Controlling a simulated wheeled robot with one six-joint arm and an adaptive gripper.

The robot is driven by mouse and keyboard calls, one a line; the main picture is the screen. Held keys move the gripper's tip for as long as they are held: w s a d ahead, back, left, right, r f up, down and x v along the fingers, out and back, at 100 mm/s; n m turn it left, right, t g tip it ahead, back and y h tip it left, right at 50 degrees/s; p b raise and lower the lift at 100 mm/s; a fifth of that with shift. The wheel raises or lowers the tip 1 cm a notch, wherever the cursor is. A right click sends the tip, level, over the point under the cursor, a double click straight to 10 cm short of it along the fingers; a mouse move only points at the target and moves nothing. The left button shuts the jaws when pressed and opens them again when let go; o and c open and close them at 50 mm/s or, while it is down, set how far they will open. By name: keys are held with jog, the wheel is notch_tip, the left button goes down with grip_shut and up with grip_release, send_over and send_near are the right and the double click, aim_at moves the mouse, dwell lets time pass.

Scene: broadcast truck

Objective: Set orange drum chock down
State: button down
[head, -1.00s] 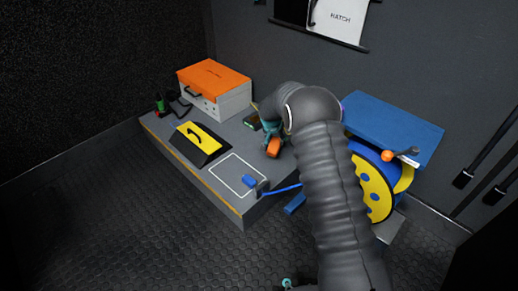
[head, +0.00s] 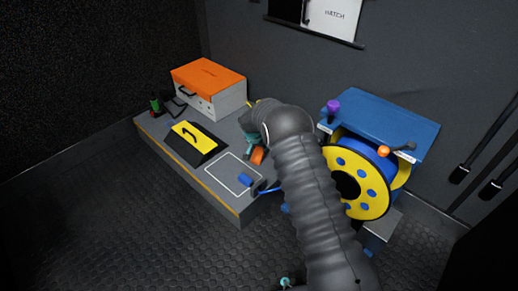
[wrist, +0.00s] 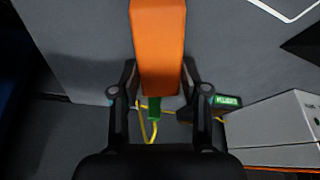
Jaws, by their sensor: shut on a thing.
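The orange drum chock (wrist: 158,45) is between the fingers of my gripper (wrist: 158,82) in the wrist view, and the fingers are shut on it. In the head view the chock (head: 257,156) shows as a small orange patch beside my arm, over the grey platform (head: 218,203). My gripper (head: 250,138) is mostly hidden behind my arm there. Whether the chock touches the platform I cannot tell. A white outlined rectangle (head: 215,186) is marked on the platform, to the left of the chock.
A blue connector (head: 245,180) lies at the rectangle's right side. A yellow-black ramp (head: 196,140) and an orange-lidded case (head: 209,85) stand to the left and behind. The yellow-blue cable drum (head: 362,188) stands right of my arm, under a blue shelf (head: 385,122).

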aim_at(255, 160)
jog(key=shift+f, duration=0.1)
jog(key=c, duration=0.6)
grip_release()
jog(key=shift+r, duration=0.25)
jog(key=p+v, duration=0.1)
jog(key=v, duration=1)
jog(key=shift+s+a+r, duration=0.1)
jog(key=shift+s+r, duration=0.05)
jog(key=shift+r, duration=0.2)
